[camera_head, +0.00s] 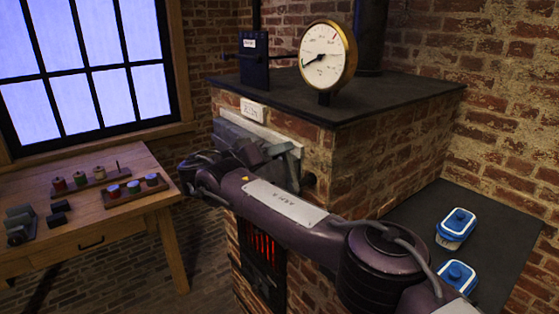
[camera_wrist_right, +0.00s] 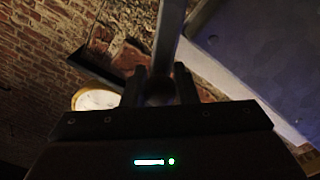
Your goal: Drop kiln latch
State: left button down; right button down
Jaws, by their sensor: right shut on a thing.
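The brick kiln (camera_head: 370,145) stands in the middle of the head view, with a label plate (camera_head: 252,110) above its grey door (camera_head: 232,132). A grey latch bar (camera_head: 292,165) shows at the right side of the door, partly behind my right arm. My right gripper (camera_head: 248,152) is at the door front, its fingers mostly hidden in the head view. In the right wrist view my right gripper (camera_wrist_right: 160,85) is shut on the grey latch bar (camera_wrist_right: 168,35), which runs up between the fingers. My left gripper is not in view.
A round gauge (camera_head: 327,57) and a dark lever box (camera_head: 254,65) stand on the kiln top. A wooden table (camera_head: 110,225) with small racks stands left. Glowing bars (camera_head: 262,250) show below the door.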

dwell(0.3)
jog(key=c, duration=1.1)
grip_release()
jog(key=shift+c, duration=0.2)
